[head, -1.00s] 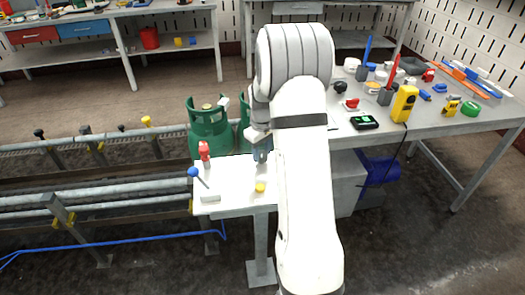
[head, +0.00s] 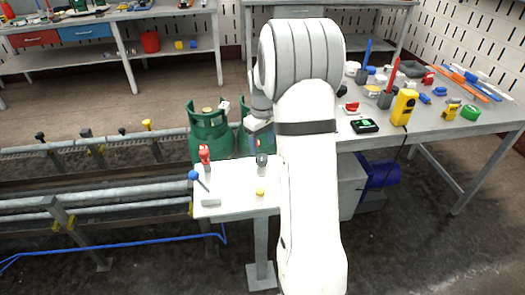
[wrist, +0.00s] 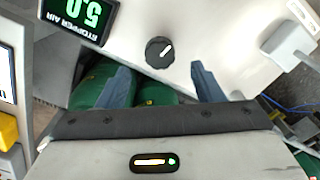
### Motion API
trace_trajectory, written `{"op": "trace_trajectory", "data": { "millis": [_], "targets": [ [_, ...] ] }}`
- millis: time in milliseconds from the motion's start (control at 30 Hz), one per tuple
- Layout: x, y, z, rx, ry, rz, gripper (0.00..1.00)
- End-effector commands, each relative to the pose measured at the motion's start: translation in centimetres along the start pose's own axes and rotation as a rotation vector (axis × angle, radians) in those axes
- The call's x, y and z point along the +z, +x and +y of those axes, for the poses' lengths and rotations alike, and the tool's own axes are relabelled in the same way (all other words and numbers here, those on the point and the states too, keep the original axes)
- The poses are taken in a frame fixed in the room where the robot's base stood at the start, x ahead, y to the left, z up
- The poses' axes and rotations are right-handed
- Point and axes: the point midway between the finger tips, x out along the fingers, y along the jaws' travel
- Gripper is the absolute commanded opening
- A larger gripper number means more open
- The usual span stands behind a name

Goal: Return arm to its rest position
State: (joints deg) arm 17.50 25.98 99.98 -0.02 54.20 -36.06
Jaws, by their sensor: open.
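My arm (head: 307,190) stands in the middle of the head view and hides most of my gripper (wrist: 160,70). In the wrist view its two blue-grey fingers are spread apart with nothing between them. A black round knob with a white mark (wrist: 160,52) lies beyond the fingertips on a pale panel, apart from them. In the head view the dark knob (head: 262,159) shows on the small white stand (head: 235,178), below the end of my arm.
The stand also carries a red-topped control (head: 204,153), a blue-balled lever (head: 194,175) and a yellow button (head: 260,192). Green gas cylinders (head: 209,132) stand behind. A cluttered workbench (head: 440,125) is at right, conveyor rails (head: 100,198) at left.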

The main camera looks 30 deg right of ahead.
Motion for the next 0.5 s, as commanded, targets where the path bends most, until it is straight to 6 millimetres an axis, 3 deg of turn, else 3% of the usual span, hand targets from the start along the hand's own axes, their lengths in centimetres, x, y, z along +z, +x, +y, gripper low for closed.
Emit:
{"op": "trace_trajectory", "data": {
  "millis": [200,500],
  "targets": [
    [0.0,-1.9,0.0,-0.001,0.0,-0.001,0.6],
    [0.1,-2.0,0.0,-0.001,0.0,-0.001,0.6]
  ]
}}
